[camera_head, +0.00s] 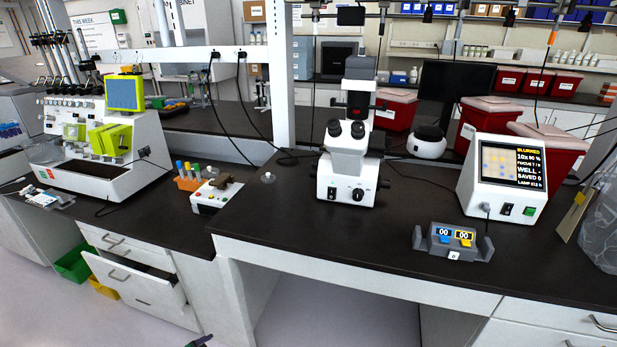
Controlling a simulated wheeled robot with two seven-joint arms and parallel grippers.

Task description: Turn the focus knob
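A white microscope (352,150) with black twin eyepieces stands on the dark bench near the middle. Small knobs show low on its sides, one at the right (384,183) and one at the left (318,170). A black round dial (358,195) and a switch are on its front base. I cannot tell for sure which of these is the focus knob. Neither gripper can be made out; a small dark part at the bottom edge, left of centre, is unclear.
A grey counter with two "00" displays (454,241) sits in front of the monitor. A tube rack (188,178) and a white control box (212,195) are left of the microscope. Red bins (482,122) stand behind. The bench in front of the microscope is clear. A drawer (135,278) stands open at lower left.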

